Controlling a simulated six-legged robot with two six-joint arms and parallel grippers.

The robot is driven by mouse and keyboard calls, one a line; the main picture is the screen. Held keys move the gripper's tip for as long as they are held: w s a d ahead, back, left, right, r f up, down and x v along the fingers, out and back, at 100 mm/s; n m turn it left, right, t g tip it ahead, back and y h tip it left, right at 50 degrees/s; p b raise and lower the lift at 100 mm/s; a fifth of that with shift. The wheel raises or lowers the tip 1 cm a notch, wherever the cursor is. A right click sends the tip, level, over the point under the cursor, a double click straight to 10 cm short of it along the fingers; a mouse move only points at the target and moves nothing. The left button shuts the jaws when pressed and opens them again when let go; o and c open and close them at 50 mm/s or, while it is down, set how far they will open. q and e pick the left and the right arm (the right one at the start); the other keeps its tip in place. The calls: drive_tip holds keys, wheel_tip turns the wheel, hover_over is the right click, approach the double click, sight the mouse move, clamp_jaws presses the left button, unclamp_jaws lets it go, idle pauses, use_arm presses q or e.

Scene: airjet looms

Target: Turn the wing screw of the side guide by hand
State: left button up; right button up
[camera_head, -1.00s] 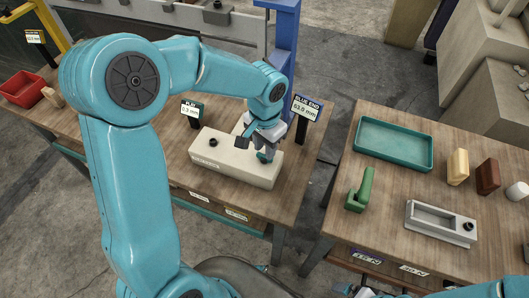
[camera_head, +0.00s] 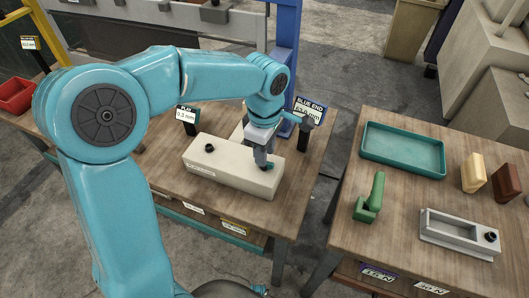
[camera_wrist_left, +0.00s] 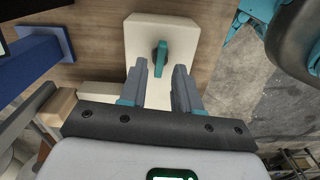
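The side guide (camera_head: 225,170) is a cream block on the left wooden table. The wing screw (camera_head: 266,166) is a small teal tab on its right end. In the left wrist view the wing screw (camera_wrist_left: 160,57) stands on the cream block (camera_wrist_left: 137,30), seen between my left fingertips. My left gripper (camera_head: 262,160) points down over that end of the block. In the wrist view the gripper (camera_wrist_left: 160,68) is open, with a gap on each side of the screw. Contact with the screw cannot be made out. My right gripper does not show clearly.
Signs reading "PLAY" (camera_head: 187,114) and "BLUE END" (camera_head: 309,110) stand behind the block, close to a blue post (camera_head: 286,50). The right table holds a green tray (camera_head: 404,150), a green part (camera_head: 371,198) and a grey fixture (camera_head: 457,234). A gap separates the tables.

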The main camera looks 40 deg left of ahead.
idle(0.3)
use_arm(q)
drive_tip(key=shift+f+b, duration=0.8)
drive_tip(key=shift+f, duration=0.25)
clamp_jaws()
